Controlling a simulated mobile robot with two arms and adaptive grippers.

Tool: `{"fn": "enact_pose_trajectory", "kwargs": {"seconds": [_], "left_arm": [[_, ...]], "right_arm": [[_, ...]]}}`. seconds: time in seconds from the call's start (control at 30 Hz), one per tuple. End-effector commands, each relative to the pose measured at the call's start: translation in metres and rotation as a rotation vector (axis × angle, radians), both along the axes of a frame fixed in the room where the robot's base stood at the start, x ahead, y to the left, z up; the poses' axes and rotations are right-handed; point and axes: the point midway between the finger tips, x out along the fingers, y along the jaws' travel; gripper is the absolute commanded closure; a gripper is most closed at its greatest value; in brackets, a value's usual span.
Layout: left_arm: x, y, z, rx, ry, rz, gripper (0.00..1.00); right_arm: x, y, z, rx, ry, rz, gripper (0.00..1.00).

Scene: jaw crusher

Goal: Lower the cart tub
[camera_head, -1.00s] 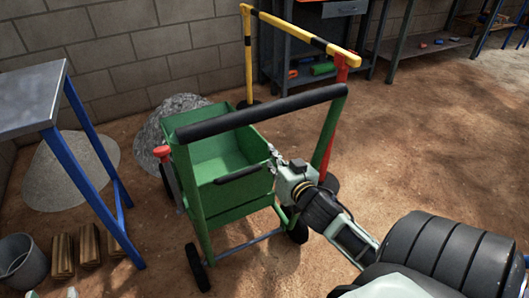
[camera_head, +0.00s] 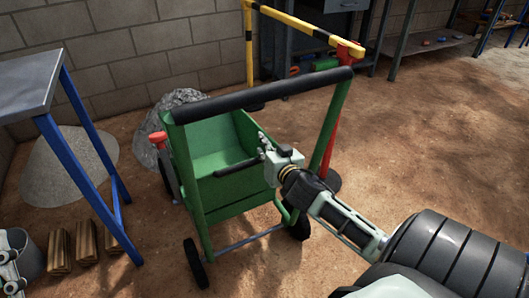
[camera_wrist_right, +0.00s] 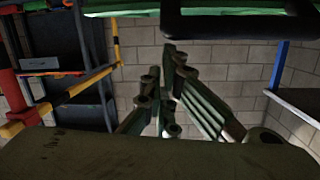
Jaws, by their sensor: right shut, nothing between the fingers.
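The green cart tub (camera_head: 226,190) sits in the green cart frame, its open top facing up and its inside empty. A black tub handle (camera_head: 238,168) runs along its near upper side. The cart's black push bar (camera_head: 260,95) spans above. My right gripper (camera_head: 264,143) is shut and empty, just above the right end of the tub handle; I cannot tell if they touch. In the right wrist view, which looks upside down, its fingers (camera_wrist_right: 168,95) are close together, with a dark bar (camera_wrist_right: 240,24) across the top. My left gripper (camera_head: 12,268) shows only partly at the left edge.
A red-knobbed lever (camera_head: 158,139) stands left of the tub. A blue-legged table (camera_head: 28,82), a gravel pile (camera_head: 66,165), wood blocks (camera_head: 86,243) and a bucket (camera_head: 28,250) are on the left. A yellow-black barrier (camera_head: 300,27) stands behind. The floor to the right is open.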

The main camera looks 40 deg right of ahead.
Motion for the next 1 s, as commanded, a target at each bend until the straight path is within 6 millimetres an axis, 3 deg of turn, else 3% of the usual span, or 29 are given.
{"fn": "enact_pose_trajectory", "kwargs": {"seconds": [0.3, 0.73, 1.0], "left_arm": [[-0.019, 0.002, 0.018, -0.038, -0.127, -0.007, 0.64], [-0.021, 0.003, 0.019, -0.042, -0.144, -0.008, 0.64], [-0.063, 0.011, 0.03, -0.116, -0.379, -0.021, 0.64]], "right_arm": [[-0.005, 0.003, -0.009, 0.001, 0.0, 0.001, 1.0], [-0.006, 0.004, -0.012, 0.002, -0.003, 0.0, 1.0], [-0.015, 0.008, -0.032, -0.003, -0.044, 0.003, 1.0]]}}
